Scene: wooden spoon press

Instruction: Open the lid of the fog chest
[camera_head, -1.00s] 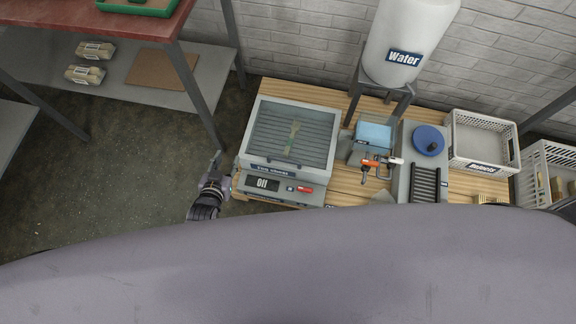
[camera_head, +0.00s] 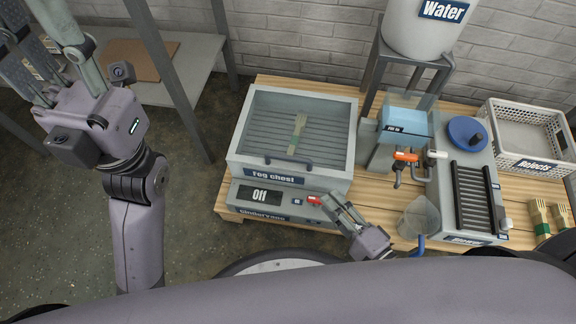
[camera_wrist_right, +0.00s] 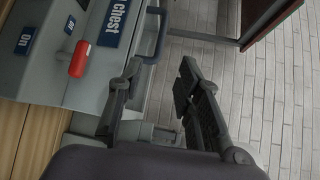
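The fog chest (camera_head: 270,176) is a grey box with a clear-topped lid (camera_head: 322,118) that lies shut. A dark handle (camera_head: 289,162) runs along the lid's front edge. Through the top I see a wooden utensil with a green band (camera_head: 298,132) on slats. My right gripper (camera_head: 336,208) is in front of the chest's right front corner, near the red switch (camera_head: 314,200). In the right wrist view its fingers (camera_wrist_right: 163,82) are apart and empty, with the handle (camera_wrist_right: 155,35) just beyond them. My left gripper (camera_head: 52,62) is raised at the far left, fingers spread, away from the chest.
To the right are the blue-topped box (camera_head: 404,122), an orange-handled tap (camera_head: 404,157), a clear jug (camera_head: 418,218) and the Rejects crate (camera_head: 532,163). The Water tank (camera_head: 425,35) stands behind. A shelf frame (camera_head: 172,75) is at left.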

